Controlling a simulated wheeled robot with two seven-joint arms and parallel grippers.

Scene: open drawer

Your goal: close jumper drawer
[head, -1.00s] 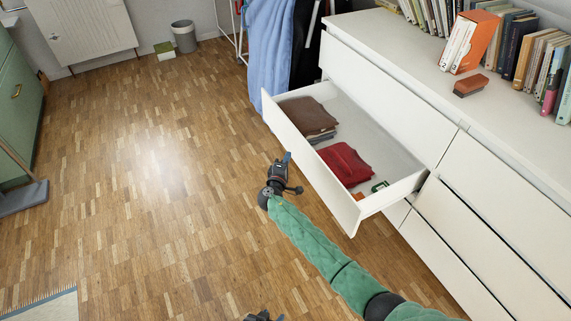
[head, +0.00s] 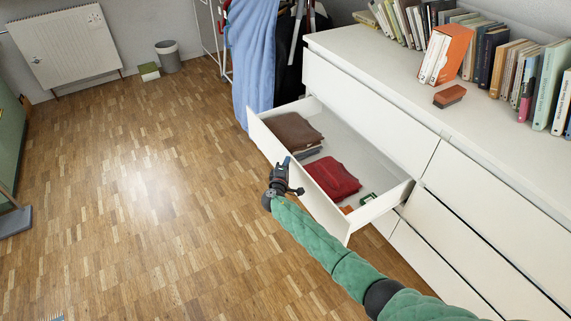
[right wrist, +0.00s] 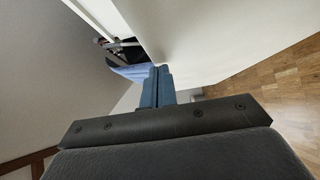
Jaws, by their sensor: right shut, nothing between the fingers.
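The open jumper drawer (head: 300,178) sticks out of the white dresser (head: 370,95), above floor level. A brown folded jumper (head: 291,131) and a red folded jumper (head: 332,178) lie inside it, with small items near its right end. My right gripper (head: 284,165) is at the outer side of the drawer front, near its middle; whether it touches cannot be told. In the right wrist view, its blue fingers (right wrist: 158,85) are closed together with nothing between them, beside a large pale panel (right wrist: 215,40). My left gripper is out of view.
Books (head: 490,60) and a brown brush-like block (head: 449,96) are on the dresser top. Blue clothing (head: 250,60) hangs beside the dresser's far end. A grey bin (head: 167,57) stands by the far wall. The wooden floor (head: 150,200) left of the drawer is clear.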

